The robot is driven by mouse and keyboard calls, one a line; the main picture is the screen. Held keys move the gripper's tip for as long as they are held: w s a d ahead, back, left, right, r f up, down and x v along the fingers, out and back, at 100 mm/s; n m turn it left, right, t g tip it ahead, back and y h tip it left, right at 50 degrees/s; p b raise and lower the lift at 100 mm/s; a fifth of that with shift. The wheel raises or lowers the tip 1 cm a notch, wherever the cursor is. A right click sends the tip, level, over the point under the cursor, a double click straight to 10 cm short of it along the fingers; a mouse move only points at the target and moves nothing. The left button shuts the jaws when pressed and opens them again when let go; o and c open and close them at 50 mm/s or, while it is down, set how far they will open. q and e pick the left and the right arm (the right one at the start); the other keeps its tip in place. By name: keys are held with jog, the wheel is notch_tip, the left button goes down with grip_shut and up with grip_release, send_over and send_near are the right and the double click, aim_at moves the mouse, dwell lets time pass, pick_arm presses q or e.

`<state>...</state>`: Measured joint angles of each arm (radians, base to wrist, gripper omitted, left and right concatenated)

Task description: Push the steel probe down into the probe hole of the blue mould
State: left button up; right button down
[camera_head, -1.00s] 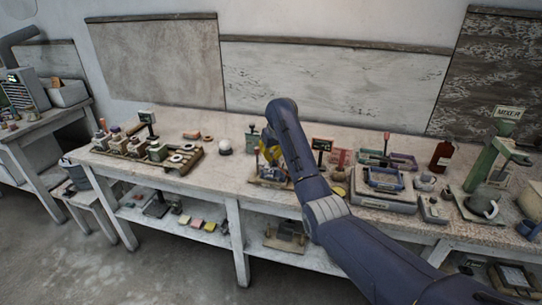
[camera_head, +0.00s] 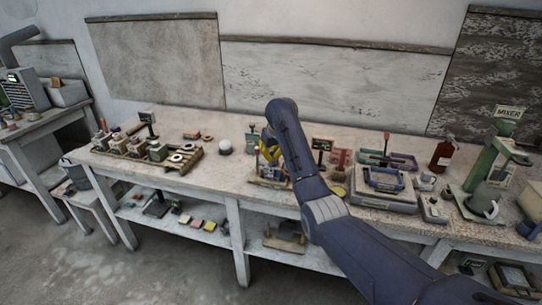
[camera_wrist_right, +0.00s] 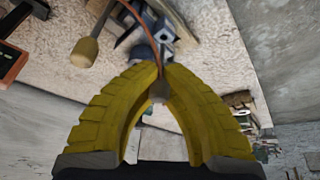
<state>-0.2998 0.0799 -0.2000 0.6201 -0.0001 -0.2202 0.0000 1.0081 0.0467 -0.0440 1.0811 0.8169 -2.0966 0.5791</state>
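My right gripper (camera_wrist_right: 158,78) has yellow ribbed fingers, and their tips come together on a small grey metal piece (camera_wrist_right: 158,91), which looks like the steel probe. A thin orange-brown cable (camera_wrist_right: 143,24) runs down to the fingertips. Just beyond the tips is a blue-grey block (camera_wrist_right: 160,27), which looks like the blue mould. The fingers hide its near part, so I cannot tell whether the probe is in its hole. In the head view the right gripper (camera_head: 270,154) is low over a small board (camera_head: 266,182) on the bench, partly behind my arm. My left gripper is out of view.
A wooden-handled tool (camera_wrist_right: 84,51) lies left of the block in the wrist view. A black sign (camera_head: 321,144) stands right of the gripper. A blue tray (camera_head: 385,180) sits farther right. The bench between the white round pot (camera_head: 225,148) and the gripper is fairly clear.

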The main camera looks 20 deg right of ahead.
aim_at(271, 168)
jog(key=shift+f, duration=1.95)
dwell(0.3)
jog(key=c, duration=1.5)
grip_release()
jog(key=shift+r, duration=2)
